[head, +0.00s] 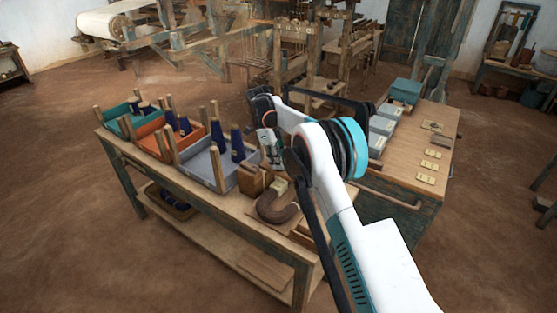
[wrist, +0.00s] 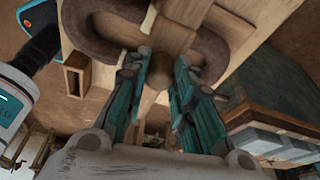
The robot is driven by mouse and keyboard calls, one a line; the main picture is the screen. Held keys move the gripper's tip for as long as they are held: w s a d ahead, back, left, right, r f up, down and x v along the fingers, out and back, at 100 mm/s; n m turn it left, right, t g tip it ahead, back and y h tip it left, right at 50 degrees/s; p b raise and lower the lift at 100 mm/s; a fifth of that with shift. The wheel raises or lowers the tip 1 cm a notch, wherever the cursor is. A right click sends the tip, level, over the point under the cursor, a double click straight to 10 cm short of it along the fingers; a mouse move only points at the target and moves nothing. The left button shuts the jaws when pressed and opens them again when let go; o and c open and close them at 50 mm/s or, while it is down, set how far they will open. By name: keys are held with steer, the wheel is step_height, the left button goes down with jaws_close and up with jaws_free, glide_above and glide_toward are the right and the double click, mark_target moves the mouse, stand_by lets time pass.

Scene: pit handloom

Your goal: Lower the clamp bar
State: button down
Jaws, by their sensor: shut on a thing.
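My gripper (head: 270,158) points down over the bench, beside the grey tray. In the wrist view my gripper (wrist: 158,85) has its two teal fingers closed around a rounded brown wooden piece (wrist: 159,70). That piece looks like the end or handle of the clamp bar, but most of it is hidden by the fingers. I cannot tell the bar's angle. A dark brown U-shaped piece (head: 279,208) lies on the bench just in front of my gripper. It also shows in the wrist view (wrist: 90,35), beyond the fingertips.
Teal, orange and grey trays (head: 197,172) with upright posts and dark blue cones stand to the left. A small wooden block (head: 251,184) is close to my gripper. A second bench (head: 405,167) with grey boxes stands at the right. Open floor lies around both benches.

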steer(key=c, duration=1.3)
jaws_free()
steer(key=shift+f, duration=0.25)
steer(key=shift+r, duration=0.1)
steer(key=v, duration=1.2)
